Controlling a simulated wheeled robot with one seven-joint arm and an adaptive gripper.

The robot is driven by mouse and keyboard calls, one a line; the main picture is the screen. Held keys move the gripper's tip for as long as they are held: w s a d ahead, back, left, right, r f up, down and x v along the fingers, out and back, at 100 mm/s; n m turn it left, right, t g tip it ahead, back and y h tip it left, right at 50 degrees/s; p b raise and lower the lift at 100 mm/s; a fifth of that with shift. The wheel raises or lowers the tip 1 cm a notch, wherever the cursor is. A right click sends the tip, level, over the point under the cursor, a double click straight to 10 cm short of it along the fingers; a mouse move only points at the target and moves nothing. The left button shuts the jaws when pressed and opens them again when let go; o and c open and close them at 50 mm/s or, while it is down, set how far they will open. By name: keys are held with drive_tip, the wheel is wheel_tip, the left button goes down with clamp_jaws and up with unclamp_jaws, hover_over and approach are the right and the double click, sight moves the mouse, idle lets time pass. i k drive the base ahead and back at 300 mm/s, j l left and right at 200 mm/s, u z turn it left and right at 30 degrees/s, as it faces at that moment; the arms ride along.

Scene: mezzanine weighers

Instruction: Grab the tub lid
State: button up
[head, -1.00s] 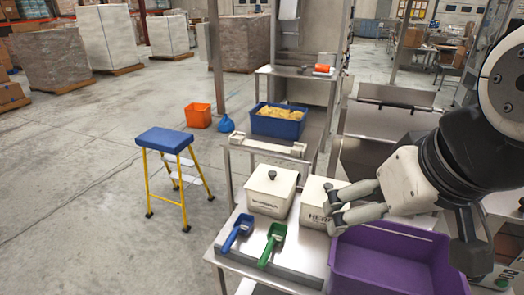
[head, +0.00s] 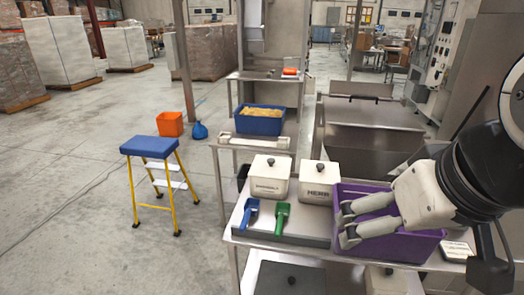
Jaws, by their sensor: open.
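Two white tubs stand side by side on the metal table. The left tub (head: 268,187) has a flat white lid (head: 271,163) with a dark round knob on top. The right tub (head: 314,190), lettered "HERB" as far as I can read, has a similar lid (head: 320,168) with a dark knob. My gripper (head: 345,224) is open and empty, with its two fingers pointing left. In the picture it overlaps the purple crate, to the right of and lower than the right tub. It is apart from both lids.
A blue scoop (head: 249,215) and a green scoop (head: 282,217) lie on the table before the tubs. The purple crate (head: 425,245) stands to the right. A blue bin (head: 260,124) with yellow contents is behind. A blue-topped step stool (head: 150,147) stands on open floor at left.

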sight(311, 171)
drive_tip(key=i+j, duration=0.2)
drive_tip(key=i, duration=0.15)
drive_tip(key=i+j, duration=0.2)
drive_tip(key=i, duration=0.15)
drive_tip(key=i+j, duration=0.15)
drive_tip(key=i, duration=0.25)
drive_tip(key=k, duration=0.65)
